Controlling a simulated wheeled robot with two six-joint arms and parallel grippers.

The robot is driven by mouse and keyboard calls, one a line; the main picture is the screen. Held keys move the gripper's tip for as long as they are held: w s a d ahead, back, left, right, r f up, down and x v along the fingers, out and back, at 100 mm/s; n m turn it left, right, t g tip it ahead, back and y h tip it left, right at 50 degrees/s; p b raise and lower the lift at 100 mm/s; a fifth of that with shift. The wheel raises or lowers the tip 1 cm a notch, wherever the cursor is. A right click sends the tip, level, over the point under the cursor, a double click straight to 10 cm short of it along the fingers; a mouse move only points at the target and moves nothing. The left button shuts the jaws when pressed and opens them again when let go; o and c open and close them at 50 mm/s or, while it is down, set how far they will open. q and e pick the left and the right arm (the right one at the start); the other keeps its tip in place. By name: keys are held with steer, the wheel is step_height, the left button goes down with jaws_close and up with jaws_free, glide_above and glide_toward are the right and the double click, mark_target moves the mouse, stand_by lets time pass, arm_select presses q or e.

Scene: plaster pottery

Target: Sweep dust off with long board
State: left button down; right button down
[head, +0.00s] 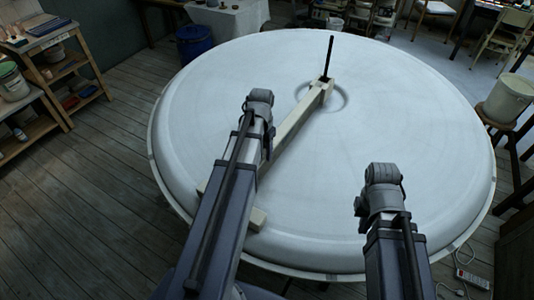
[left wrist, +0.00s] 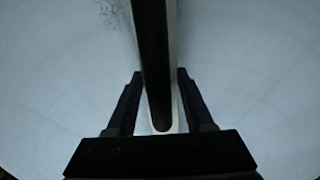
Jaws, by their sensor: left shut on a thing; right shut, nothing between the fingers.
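The long board (head: 294,125), a pale narrow beam, lies across the large round white plaster form (head: 415,115), from its central hub toward the lower left rim. My left gripper (left wrist: 160,76) is shut on the board, with one finger on each side in the left wrist view. In the head view the left arm hides part of the board and the fingers. Faint grey specks, perhaps dust (left wrist: 112,18), show at the top of the left wrist view. My right gripper (head: 384,174) is shut and empty over the near right of the form.
A black upright rod (head: 329,57) stands at the hub by the board's far end. A wooden shelf (head: 62,65) stands at left, a blue bin (head: 194,43) behind, and a bucket on a stool (head: 509,98) at right. The right half of the form is clear.

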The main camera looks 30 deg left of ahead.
arm_select(q)
steer(key=shift+a, duration=0.65)
steer(key=shift+w+a, duration=0.1)
steer(key=shift+m, duration=0.6)
steer(key=shift+w+a, duration=0.15)
steer(key=shift+a, duration=0.9)
steer(key=shift+w+a, duration=0.1)
steer(key=shift+a, duration=0.9)
steer(key=shift+m, duration=0.5)
steer(key=shift+w+a, duration=0.25)
steer(key=shift+a, duration=0.8)
steer(key=shift+w+a, duration=0.25)
steer(key=shift+a, duration=0.8)
steer(key=shift+w+a, duration=0.15)
steer(key=shift+a, duration=0.45)
steer(key=shift+w+a, duration=0.15)
steer(key=shift+a, duration=0.45)
